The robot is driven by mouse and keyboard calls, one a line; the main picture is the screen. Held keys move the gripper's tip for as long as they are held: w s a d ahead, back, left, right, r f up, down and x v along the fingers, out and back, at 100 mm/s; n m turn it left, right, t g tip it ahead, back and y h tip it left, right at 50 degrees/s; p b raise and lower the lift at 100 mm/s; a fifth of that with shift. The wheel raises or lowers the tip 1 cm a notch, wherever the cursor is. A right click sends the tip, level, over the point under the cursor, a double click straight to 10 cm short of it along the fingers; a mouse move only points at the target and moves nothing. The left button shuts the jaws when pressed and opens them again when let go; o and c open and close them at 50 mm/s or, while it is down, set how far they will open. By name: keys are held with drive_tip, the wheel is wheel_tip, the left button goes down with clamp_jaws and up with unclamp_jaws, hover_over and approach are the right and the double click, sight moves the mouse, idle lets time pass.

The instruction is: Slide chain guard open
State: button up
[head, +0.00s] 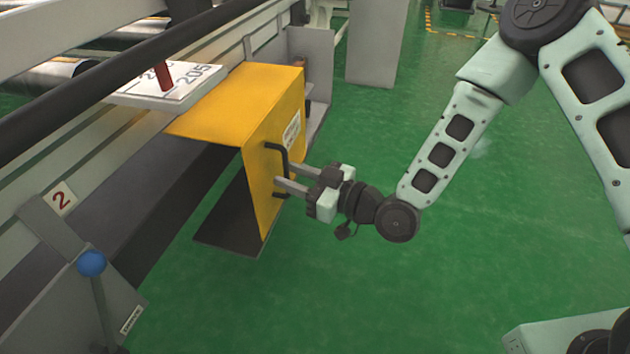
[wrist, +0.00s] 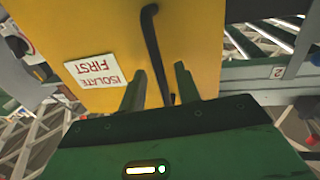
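The yellow chain guard (head: 238,103) is a box-like cover on the side of the conveyor frame in the head view, with a dark open underside. Its face fills the upper part of the wrist view (wrist: 200,50). A black bar handle (head: 284,160) is fixed on that face, and it also shows in the wrist view (wrist: 151,40). My gripper (head: 286,175) is at the handle, fingers pointing at the yellow face. In the wrist view its fingertips (wrist: 157,80) stand apart, one on each side of the handle's bar, with gaps visible. Contact with the guard's face cannot be told.
A white "ISOLATE FIRST" label (wrist: 96,70) is on the guard. A numbered white plate (head: 150,92) with a red pointer lies beside the guard's top. A blue-knobbed lever (head: 92,264) stands at lower left. The green floor (head: 350,290) to the right is clear.

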drive_tip(key=p+v, duration=0.4)
drive_tip(key=v, duration=1.3)
drive_tip(key=shift+d, duration=0.15)
drive_tip(key=shift+s, duration=0.15)
